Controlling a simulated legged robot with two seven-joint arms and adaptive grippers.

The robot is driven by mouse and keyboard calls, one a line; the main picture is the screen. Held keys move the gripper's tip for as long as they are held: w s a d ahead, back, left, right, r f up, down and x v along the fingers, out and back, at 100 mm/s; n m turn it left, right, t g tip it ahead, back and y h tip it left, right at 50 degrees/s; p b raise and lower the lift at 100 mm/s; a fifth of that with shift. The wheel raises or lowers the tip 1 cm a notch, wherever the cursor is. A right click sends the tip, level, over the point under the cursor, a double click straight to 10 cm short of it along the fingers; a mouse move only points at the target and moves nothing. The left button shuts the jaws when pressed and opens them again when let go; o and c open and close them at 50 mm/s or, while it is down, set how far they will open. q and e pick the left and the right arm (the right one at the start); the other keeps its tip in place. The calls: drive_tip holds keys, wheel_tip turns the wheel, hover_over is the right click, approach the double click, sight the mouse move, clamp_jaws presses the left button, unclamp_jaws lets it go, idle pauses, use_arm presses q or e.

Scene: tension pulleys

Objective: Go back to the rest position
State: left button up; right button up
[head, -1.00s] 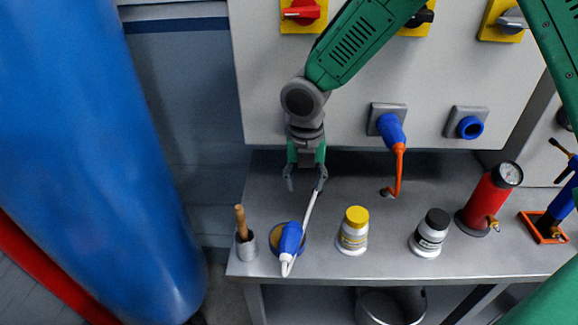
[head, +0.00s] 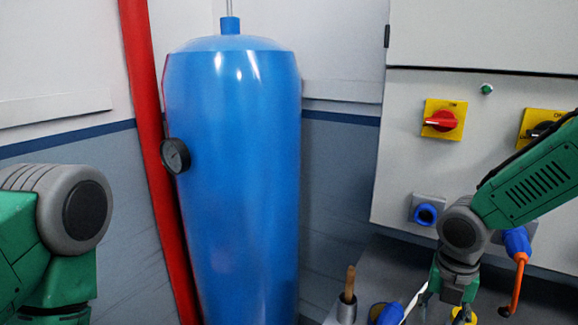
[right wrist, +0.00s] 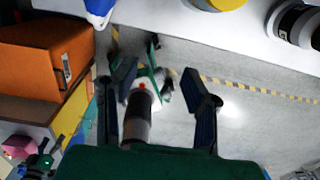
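My right gripper (head: 447,302) hangs at the lower right of the head view, its arm coming in from the right. It is near the blue and white tool (head: 390,314), whose thin white stem rises close to one finger; I cannot tell if they touch. In the right wrist view the two fingers of this gripper (right wrist: 158,108) stand wide apart with nothing gripped. My left arm shows at the left edge of the head view as a green and grey joint; its gripper is out of frame.
A tall blue tank (head: 235,190) with a gauge and a red pipe (head: 150,130) fill the middle left. The grey panel (head: 410,170) carries switches and sockets. A wooden-handled tool stands in a metal cup (head: 346,309) on the bench. An orange cabinet (right wrist: 45,60) shows in the wrist view.

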drive_tip(key=s+a+f+m+g+y+b, duration=0.1)
drive_tip(key=s+a+f+m+b, duration=0.15)
drive_tip(key=s+f+m, duration=0.65)
drive_tip(key=s+a+f+m+y+b, duration=0.25)
drive_tip(key=s+f+m, duration=0.4)
drive_tip(key=f, duration=0.45)
use_arm(q)
wheel_tip(320, 180, down, 9)
drive_tip(key=b, duration=0.3)
drive_tip(key=shift+s+a+r, duration=0.2)
drive_tip(key=shift+s+a, duration=0.15)
drive_tip(key=shift+s, duration=0.1)
use_arm(e)
drive_tip(key=s+d+f+m+t+h, duration=0.1)
drive_tip(key=s+d+f+m+h, duration=0.2)
drive_tip(key=s+f+m, duration=0.5)
drive_tip(key=shift+s+d+f+m, duration=0.3)
drive_tip(key=shift+s+d+m, duration=0.35)
drive_tip(key=shift+s+m, duration=1.8)
use_arm(q)
drive_tip(key=shift+d+r, duration=0.1)
drive_tip(key=shift+d, duration=0.2)
use_arm(e)
drive_tip(key=shift+w+d+f+m, duration=0.1)
drive_tip(key=shift+w+d+m, duration=0.2)
drive_tip(key=shift+w+m, duration=0.1)
